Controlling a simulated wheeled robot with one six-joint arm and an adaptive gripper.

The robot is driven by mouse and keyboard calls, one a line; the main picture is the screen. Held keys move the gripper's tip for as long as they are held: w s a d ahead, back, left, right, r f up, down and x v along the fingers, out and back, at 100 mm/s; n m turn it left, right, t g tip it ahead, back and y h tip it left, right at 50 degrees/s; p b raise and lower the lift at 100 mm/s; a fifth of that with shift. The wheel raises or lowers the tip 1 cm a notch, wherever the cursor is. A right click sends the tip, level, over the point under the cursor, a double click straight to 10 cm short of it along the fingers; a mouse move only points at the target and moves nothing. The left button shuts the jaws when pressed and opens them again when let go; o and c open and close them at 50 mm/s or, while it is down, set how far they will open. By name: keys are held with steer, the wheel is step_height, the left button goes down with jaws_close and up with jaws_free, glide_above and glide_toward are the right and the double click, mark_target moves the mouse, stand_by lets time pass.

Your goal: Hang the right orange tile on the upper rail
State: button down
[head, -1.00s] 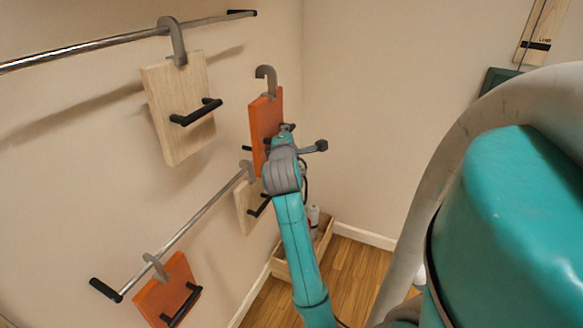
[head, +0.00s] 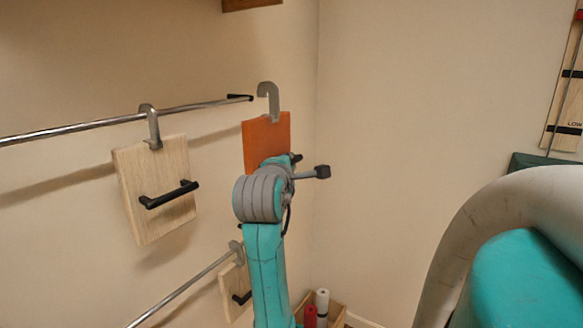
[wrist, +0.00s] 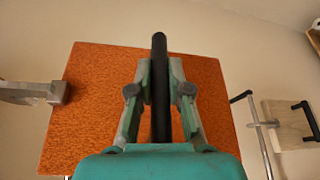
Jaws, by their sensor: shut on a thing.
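My gripper (wrist: 160,92) is shut on the black handle (wrist: 160,55) of an orange tile (wrist: 95,100), seen in the wrist view. In the head view the tile (head: 265,138) is held up near the room corner, its lower part hidden by my arm. Its grey hook (head: 269,100) points up, its opening facing left and down. The upper rail (head: 80,128) runs along the left wall to a black end cap (head: 240,98). The hook appears just right of that cap, apart from the rail; depth is hard to tell.
A pale wooden tile (head: 155,190) hangs from the upper rail, left of the orange tile. Below, another wooden tile (head: 233,290) hangs at the lower rail (head: 180,291). A wooden shelf edge (head: 250,4) is above. A box with bottles (head: 321,303) stands on the floor.

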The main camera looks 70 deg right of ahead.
steer(key=w+d+f, duration=0.1)
steer(key=w, duration=0.6)
steer(key=w+d+f, duration=0.1)
steer(key=w+d, duration=0.1)
steer(key=w, duration=0.5)
steer(key=shift+w+d+f, duration=0.15)
steer(key=shift+d+f, duration=0.05)
steer(key=shift+f, duration=0.15)
stand_by(1.0)
steer(key=c, duration=1)
jaws_free()
steer(key=shift+a, duration=0.1)
steer(key=a, duration=0.4)
steer(key=s+a, duration=0.1)
steer(key=a, duration=0.2)
steer(key=a+r, duration=0.1)
steer(key=a, duration=0.3)
steer(key=shift+s+a, duration=0.3)
steer(key=shift+s, duration=0.1)
